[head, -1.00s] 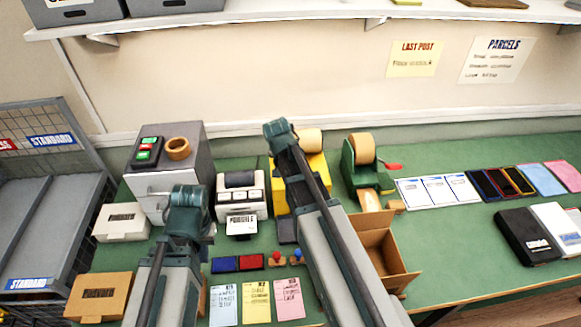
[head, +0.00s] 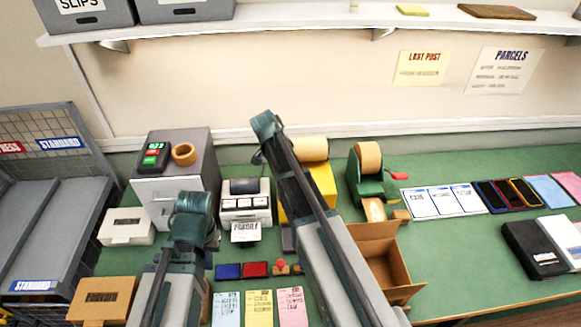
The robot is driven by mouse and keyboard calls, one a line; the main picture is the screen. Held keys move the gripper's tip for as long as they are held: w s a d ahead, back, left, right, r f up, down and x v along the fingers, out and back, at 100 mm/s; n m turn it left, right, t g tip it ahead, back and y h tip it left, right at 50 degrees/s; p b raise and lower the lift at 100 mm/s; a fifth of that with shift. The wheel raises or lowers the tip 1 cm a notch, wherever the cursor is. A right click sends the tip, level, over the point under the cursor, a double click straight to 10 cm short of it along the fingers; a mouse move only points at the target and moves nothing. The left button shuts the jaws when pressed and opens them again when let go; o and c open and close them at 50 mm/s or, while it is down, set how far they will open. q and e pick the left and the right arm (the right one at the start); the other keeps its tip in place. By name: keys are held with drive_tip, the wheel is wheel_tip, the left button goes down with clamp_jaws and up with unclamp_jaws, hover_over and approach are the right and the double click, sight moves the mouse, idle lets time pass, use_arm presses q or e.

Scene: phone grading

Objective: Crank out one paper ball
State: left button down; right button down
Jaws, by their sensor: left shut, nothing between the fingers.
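A yellow machine (head: 323,180) with a cream paper roll (head: 311,149) on top stands at the back of the green bench. My right arm crosses in front of it and hides its left side and most of its front, so I cannot see a crank. No loose paper ball shows. My left arm comes up at the lower left, in front of the grey cabinet. Little of my left gripper can be made out; it is shut and empty, apart from the yellow machine. My right gripper does not show.
A green tape dispenser (head: 372,183) with a red handle stands right of the yellow machine, behind an open carton (head: 390,262). A white label printer (head: 246,198) and a grey cabinet (head: 172,160) stand left. Cards and phones lie right. Bare bench (head: 455,250) shows between.

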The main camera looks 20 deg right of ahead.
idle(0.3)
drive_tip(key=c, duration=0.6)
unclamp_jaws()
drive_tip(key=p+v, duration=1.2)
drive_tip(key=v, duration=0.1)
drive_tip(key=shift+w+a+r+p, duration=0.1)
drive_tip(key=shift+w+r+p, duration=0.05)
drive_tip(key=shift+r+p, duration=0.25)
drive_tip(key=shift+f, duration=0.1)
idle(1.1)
